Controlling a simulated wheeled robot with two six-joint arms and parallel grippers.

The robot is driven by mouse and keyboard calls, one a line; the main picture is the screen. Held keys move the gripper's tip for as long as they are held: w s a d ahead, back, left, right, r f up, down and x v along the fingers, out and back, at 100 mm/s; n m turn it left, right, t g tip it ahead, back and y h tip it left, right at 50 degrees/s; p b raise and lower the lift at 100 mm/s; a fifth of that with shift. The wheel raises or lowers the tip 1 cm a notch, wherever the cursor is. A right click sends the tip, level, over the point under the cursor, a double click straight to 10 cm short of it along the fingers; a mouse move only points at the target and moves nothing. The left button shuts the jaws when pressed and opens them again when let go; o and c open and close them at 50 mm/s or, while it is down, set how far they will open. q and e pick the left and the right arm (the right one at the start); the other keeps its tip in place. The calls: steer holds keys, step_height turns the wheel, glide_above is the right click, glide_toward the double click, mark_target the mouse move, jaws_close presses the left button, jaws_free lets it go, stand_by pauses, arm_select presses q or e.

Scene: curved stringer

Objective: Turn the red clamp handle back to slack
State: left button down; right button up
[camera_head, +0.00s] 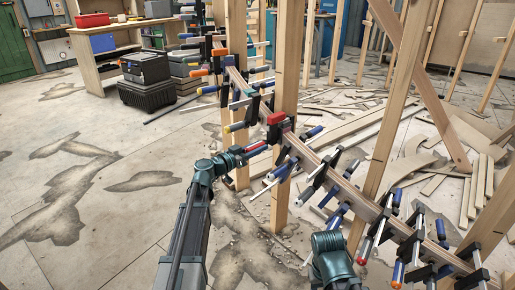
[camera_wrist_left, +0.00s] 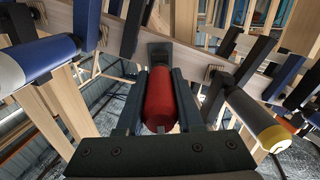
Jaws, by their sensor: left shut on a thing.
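The red clamp handle (camera_wrist_left: 159,100) sits lengthwise between the two fingers of my left gripper (camera_wrist_left: 159,98) in the left wrist view, and the fingers are closed on it. In the head view the red handle (camera_head: 256,149) shows as a short stretch at the tip of my left gripper (camera_head: 240,155). Its clamp has a red part (camera_head: 276,118) on the curved wooden stringer (camera_head: 345,186). The clamp's dark end (camera_wrist_left: 160,52) lies just beyond the handle. My right arm shows at the bottom of the head view, but its fingertips do not show.
Several blue-handled clamps line the stringer; a blue handle (camera_wrist_left: 38,62) and a dark handle with a yellow band (camera_wrist_left: 262,122) flank my left gripper. Loose boards (camera_head: 355,118) litter the floor at right. The floor at left is open.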

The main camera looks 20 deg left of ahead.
arm_select(q)
steer(key=n, duration=0.8)
steer(key=shift+n, duration=0.3)
steer(key=n, duration=0.3)
steer(key=shift+n, duration=0.3)
steer(key=n, duration=0.4)
steer(key=shift+r+n, duration=0.1)
steer(key=shift+n, duration=0.2)
steer(key=n, duration=0.4)
steer(key=shift+n, duration=0.3)
steer(key=n, duration=0.3)
steer(key=shift+n, duration=0.3)
steer(key=n, duration=0.4)
steer(key=shift+n, duration=2)
